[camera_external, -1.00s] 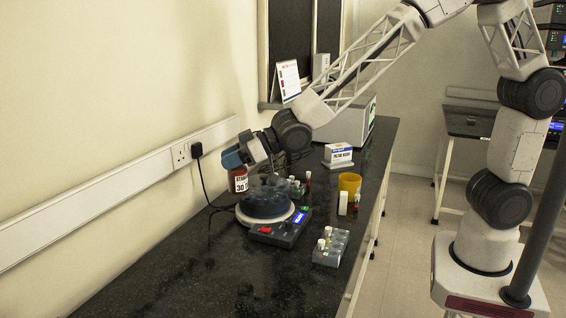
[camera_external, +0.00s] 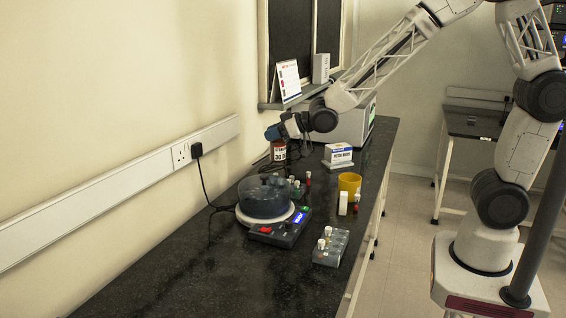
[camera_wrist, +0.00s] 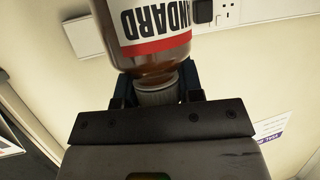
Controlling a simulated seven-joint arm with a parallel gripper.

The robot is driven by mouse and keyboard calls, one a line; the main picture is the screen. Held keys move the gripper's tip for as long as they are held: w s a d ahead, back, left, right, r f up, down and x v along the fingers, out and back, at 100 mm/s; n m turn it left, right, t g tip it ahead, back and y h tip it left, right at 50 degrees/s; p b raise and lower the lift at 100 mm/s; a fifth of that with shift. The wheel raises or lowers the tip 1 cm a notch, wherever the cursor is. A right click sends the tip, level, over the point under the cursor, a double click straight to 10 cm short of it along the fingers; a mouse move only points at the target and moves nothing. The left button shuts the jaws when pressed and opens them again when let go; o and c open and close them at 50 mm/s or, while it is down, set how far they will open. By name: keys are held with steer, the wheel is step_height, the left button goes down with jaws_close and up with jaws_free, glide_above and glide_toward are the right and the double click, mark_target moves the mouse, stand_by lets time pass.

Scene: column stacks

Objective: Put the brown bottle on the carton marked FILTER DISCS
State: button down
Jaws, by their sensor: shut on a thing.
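The brown bottle (camera_external: 278,153) has a white label with a red band, and hangs upright from my gripper (camera_external: 276,131) in the outside view. In the wrist view the bottle (camera_wrist: 155,72) shows part of its label, and my gripper (camera_wrist: 157,90) is shut on its pale ribbed cap. The FILTER DISCS carton (camera_external: 338,155) is a white box with a blue band. It stands on the bench to the right of the bottle and apart from it.
A round grey tub (camera_external: 265,198) sits on a device with a blue display (camera_external: 280,228). A yellow cup (camera_external: 349,184), small vials (camera_external: 343,204) and a grey vial rack (camera_external: 332,247) stand along the right. A white instrument (camera_external: 348,127) is behind the carton. The near bench (camera_external: 165,275) is clear.

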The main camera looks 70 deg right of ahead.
steer(key=s+d+m+h, duration=0.2)
steer(key=s+d, duration=0.2)
steer(key=d, duration=0.6)
steer(key=s+d+m+h, duration=0.15)
steer(key=s+d, duration=0.25)
steer(key=d, duration=0.7)
steer(key=s+d+f+m+h, duration=0.1)
steer(key=s+d+m+h, duration=0.1)
steer(key=s+d, duration=0.6)
steer(key=s+d+f+m+h, duration=0.1)
steer(key=s+d+m+h, duration=0.1)
steer(key=s+d, duration=0.6)
steer(key=shift+s+d+f+g+h, duration=0.2)
steer(key=shift+d+f+g+h, duration=0.15)
steer(key=shift+d+h, duration=0.45)
steer(key=shift+w, duration=0.1)
steer(key=w+d+f, duration=0.1)
steer(key=w+d, duration=0.7)
steer(key=w, duration=0.5)
steer(key=shift+w+f, duration=0.2)
steer(key=shift+w, duration=0.15)
steer(key=shift+f, duration=1.8)
steer(key=shift+f, duration=0.1)
steer(key=c, duration=0.8)
jaws_free()
